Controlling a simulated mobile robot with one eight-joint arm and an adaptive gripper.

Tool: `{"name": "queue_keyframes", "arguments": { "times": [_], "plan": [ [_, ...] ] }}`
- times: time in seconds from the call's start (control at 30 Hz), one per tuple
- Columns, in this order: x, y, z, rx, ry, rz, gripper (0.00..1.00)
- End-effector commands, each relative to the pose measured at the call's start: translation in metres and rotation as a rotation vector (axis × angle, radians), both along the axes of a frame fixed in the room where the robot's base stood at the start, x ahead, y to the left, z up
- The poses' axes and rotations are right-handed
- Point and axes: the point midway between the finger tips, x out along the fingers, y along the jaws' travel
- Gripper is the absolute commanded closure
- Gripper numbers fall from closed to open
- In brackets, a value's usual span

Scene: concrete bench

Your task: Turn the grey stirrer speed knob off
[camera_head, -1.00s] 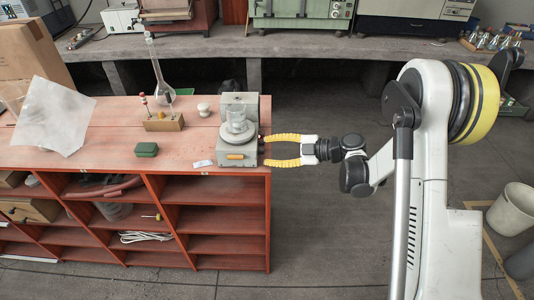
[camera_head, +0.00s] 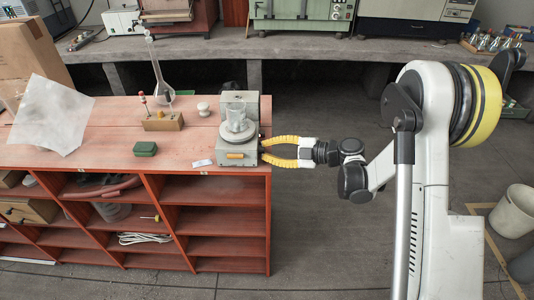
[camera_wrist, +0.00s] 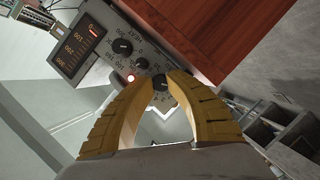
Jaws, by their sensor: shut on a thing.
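The stirrer (camera_head: 238,152), a grey box with a glass beaker (camera_head: 238,118) on top, stands at the right end of the red shelf unit. The dark grey speed knob (camera_wrist: 161,83) is between my fingertips. My gripper (camera_head: 263,151) reaches the stirrer's right side with its yellow fingers, and it is shut on that knob.
The floor (camera_head: 330,235) right of the shelf is clear.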

Motion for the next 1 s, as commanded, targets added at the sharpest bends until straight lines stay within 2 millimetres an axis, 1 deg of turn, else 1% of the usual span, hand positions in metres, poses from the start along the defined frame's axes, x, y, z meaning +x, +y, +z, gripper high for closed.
{"name": "queue_keyframes", "arguments": {
  "times": [0.03,0.13,0.37,0.4,0.47,0.5,0.87,1.0],
  "plan": [
    [0.0,-0.0002,-0.0045,-0.001,-0.035,-0.001,1.0],
    [0.0003,-0.0003,-0.0026,-0.004,-0.078,-0.003,1.0],
    [0.0005,-0.0004,-0.0008,-0.005,-0.083,-0.002,1.0],
    [0.0005,-0.0004,-0.0008,-0.005,-0.083,-0.002,0.79],
    [0.0005,-0.0004,-0.0008,-0.006,-0.082,-0.002,0.61],
    [0.0005,-0.0004,-0.0007,-0.005,-0.082,-0.002,0.56],
    [0.0002,-0.0002,-0.0005,-0.005,-0.081,-0.001,0.56],
    [0.0004,-0.0001,0.0017,-0.003,-0.039,0.0,0.56]
  ]
}}
